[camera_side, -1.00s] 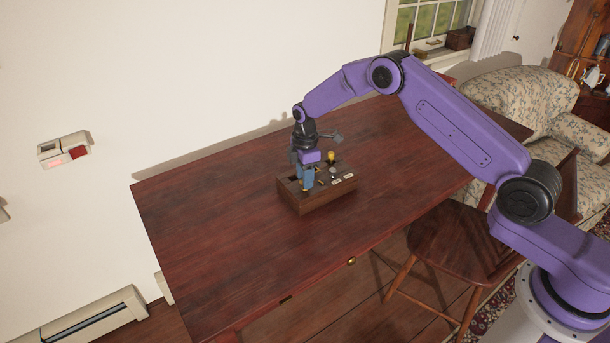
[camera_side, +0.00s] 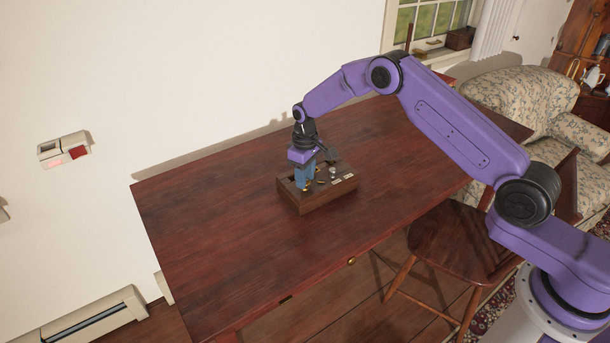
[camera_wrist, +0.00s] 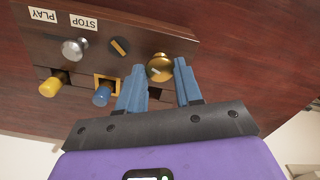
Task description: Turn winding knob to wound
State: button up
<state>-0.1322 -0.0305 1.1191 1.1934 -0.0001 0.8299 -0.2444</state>
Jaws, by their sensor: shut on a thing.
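The wooden box (camera_side: 318,199) with a dark top sits on the table, and its controls show in the wrist view. A round brass knob (camera_wrist: 160,67) with a pale pointer line is at the right of its panel. I take this to be the winding knob; no label for it shows. My gripper (camera_wrist: 159,65) has its blue fingertips on either side of the brass knob and is shut on it. In the side view my gripper (camera_side: 304,184) points down at the box's left part and hides the knob.
A silver knob (camera_wrist: 74,48) sits by the PLAY and STOP labels. A black dial (camera_wrist: 119,46) is beside the brass knob. A yellow peg (camera_wrist: 53,84) and a blue peg (camera_wrist: 103,95) stand near my left finger. The table (camera_side: 220,225) around the box is clear.

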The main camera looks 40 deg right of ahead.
jog(key=m, duration=0.7)
jog(key=shift+r, duration=0.1)
jog(key=m, duration=0.6)
jog(key=shift+m, duration=0.3)
dwell(0.3)
jog(key=o, duration=1)
jog(key=shift+o, duration=0.2)
notch_tip(320, 180, up, 17)
jog(key=shift+r, duration=0.2)
